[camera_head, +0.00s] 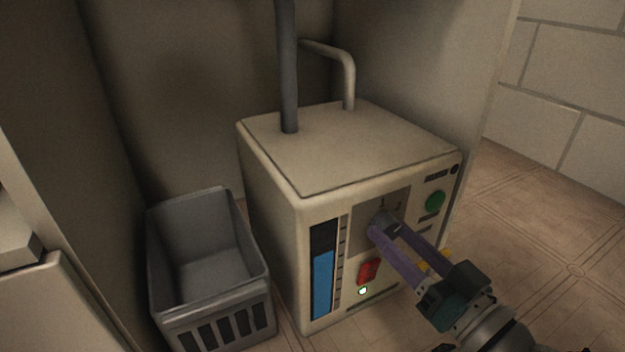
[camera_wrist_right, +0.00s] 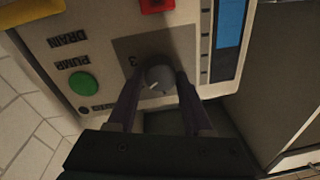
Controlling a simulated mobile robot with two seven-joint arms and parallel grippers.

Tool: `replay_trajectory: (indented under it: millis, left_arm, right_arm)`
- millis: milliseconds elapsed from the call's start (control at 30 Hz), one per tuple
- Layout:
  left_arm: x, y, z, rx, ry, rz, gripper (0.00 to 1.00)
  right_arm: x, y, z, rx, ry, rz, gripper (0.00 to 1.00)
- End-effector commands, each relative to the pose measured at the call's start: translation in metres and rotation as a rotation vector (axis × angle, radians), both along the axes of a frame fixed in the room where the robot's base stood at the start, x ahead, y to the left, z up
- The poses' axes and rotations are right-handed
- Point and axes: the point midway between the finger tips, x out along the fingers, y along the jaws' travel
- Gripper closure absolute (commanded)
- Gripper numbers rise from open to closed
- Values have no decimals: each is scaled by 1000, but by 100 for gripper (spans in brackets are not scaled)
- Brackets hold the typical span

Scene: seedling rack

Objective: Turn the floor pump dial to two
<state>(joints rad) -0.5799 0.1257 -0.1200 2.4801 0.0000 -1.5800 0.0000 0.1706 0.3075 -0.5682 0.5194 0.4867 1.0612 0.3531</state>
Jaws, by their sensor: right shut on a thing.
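The floor pump (camera_head: 350,145) is a cream box with a grey pipe rising from its top. Its grey round dial (camera_wrist_right: 161,77) sits on a darker square plate on the front face, with a pale pointer line on it. My left gripper is not in view.
A green button (camera_head: 435,202), a red switch (camera_head: 368,271) and a blue level gauge (camera_head: 323,285) are on the pump's front. An empty grey crate (camera_head: 205,310) stands left of the pump. The tiled floor (camera_head: 540,260) at the right is clear.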

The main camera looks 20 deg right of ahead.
Motion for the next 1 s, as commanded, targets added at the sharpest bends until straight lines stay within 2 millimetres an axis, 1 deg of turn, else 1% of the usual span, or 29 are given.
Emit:
replay_trajectory:
  millis: [367, 400, 633, 867, 967, 1000]
  left_arm:
    - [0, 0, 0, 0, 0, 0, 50]
    - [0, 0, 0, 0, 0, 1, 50]
    - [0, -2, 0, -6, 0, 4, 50]
    - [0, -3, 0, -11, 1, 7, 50]
    - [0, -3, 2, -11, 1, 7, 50]
    - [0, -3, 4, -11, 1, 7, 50]
  right_arm:
    - [0, 0, 0, 2, 1, 0, 100]
    - [0, 0, 0, 2, 1, 0, 46]
    - [0, 0, 0, 2, 1, 0, 20]
    - [0, 0, 0, 2, 0, 0, 19]
    - [-5, -1, 0, 2, 1, 0, 19]
    - [-10, -1, 0, 2, 2, 1, 19]
